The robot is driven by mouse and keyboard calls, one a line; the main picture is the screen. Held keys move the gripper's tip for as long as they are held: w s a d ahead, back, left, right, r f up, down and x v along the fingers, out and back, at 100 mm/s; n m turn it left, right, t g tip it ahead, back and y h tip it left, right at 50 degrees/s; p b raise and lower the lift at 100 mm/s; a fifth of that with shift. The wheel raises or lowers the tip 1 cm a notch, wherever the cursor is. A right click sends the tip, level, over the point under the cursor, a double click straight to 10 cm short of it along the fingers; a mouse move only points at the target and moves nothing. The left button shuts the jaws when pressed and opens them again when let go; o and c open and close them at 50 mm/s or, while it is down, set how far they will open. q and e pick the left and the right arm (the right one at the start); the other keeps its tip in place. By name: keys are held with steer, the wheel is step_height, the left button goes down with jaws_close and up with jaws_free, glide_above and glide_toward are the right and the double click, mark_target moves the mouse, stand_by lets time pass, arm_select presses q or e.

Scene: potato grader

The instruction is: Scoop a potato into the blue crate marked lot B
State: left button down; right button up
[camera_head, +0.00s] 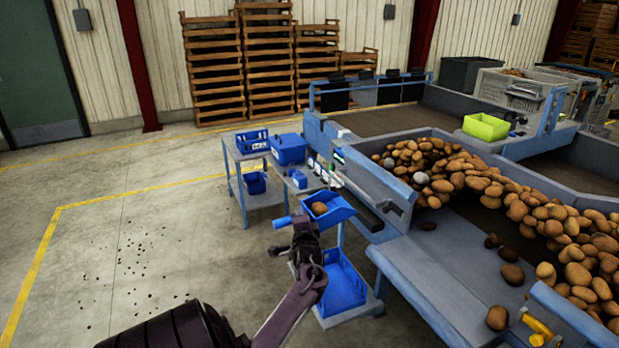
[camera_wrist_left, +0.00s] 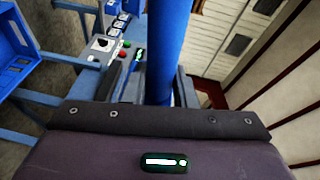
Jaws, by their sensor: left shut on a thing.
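My left gripper (camera_head: 304,230) is shut on the blue handle of a scoop (camera_head: 341,211). The handle also shows as an upright blue bar in the left wrist view (camera_wrist_left: 166,50). The scoop is held in the air, and one brown potato (camera_head: 319,208) lies in its pan. A blue crate (camera_head: 252,141) with a small white label stands on the grey cart at the back left; the label is too small to read. Another blue crate (camera_head: 345,285) sits low below the scoop, with no label visible. My right gripper is not in view.
The grader (camera_head: 375,182) with heaped potatoes (camera_head: 540,215) fills the right. A yellow-green crate (camera_head: 486,126) stands on it. Open floor lies to the left.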

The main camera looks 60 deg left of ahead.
arm_select(q)
steer(key=s+a+b, duration=0.2)
steer(key=s+a, duration=0.1)
steer(key=a, duration=0.5)
steer(key=shift+s+a, duration=0.25)
steer(key=shift+s, duration=0.1)
steer(key=shift+r, duration=0.1)
